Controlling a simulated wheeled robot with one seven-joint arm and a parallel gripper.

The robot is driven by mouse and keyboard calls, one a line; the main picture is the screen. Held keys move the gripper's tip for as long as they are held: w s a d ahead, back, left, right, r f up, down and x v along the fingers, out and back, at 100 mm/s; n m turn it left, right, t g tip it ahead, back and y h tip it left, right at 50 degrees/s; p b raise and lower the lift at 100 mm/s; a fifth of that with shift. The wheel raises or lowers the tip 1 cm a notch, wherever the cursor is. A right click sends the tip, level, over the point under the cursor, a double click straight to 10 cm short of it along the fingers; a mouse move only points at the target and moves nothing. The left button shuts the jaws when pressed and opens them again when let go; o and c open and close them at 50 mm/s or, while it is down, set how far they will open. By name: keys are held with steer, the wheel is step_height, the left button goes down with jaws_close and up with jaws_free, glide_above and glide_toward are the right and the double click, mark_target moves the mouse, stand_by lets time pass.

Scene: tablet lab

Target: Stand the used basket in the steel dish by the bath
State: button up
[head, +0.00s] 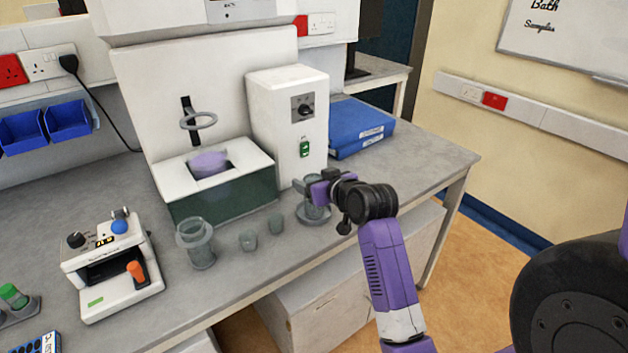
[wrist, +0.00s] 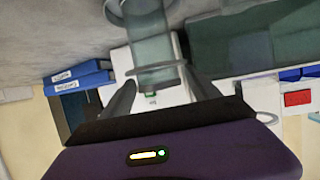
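The used basket is a clear grey-green cylinder (head: 317,211) with a wider rim. It stands upright at the steel dish (head: 303,217), a shallow round dish on the bench right of the bath (head: 225,190). Whether its base rests on the dish is unclear. My gripper (head: 314,189) is at the basket's upper part. In the wrist view, the basket (wrist: 150,48) lies between my two fingers (wrist: 157,76), which are well apart, one on each side of the rim. Whether they press on it cannot be told. Part of the dish (wrist: 122,12) shows at the top of that view.
A white instrument (head: 108,270) is at left. A white control tower (head: 288,120) and blue binders (head: 358,128) stand behind. The bench's right end is clear.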

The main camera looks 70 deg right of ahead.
steer(key=shift+r, duration=0.15)
steer(key=v, duration=1.2)
steer(key=a+f+n+t+y, duration=0.1)
steer(key=a+f, duration=0.4)
steer(key=a, duration=0.4)
steer(key=a+f+n+t+y, duration=0.1)
steer(key=a+f+y, duration=0.1)
steer(key=a+f, duration=0.5)
steer(key=s+a+r+n+t+y, duration=0.1)
steer(key=s+a+n+y, duration=0.1)
steer(key=s+a, duration=0.5)
steer(key=s+a+r+n+t+y, duration=0.1)
steer(key=s+a+r+n+y, duration=0.1)
steer(key=s+a, duration=0.5)
steer(key=a+n+y, duration=0.1)
steer(key=a, duration=0.4)
steer(key=shift+a+n+y, duration=0.3)
steer(key=shift+n, duration=0.1)
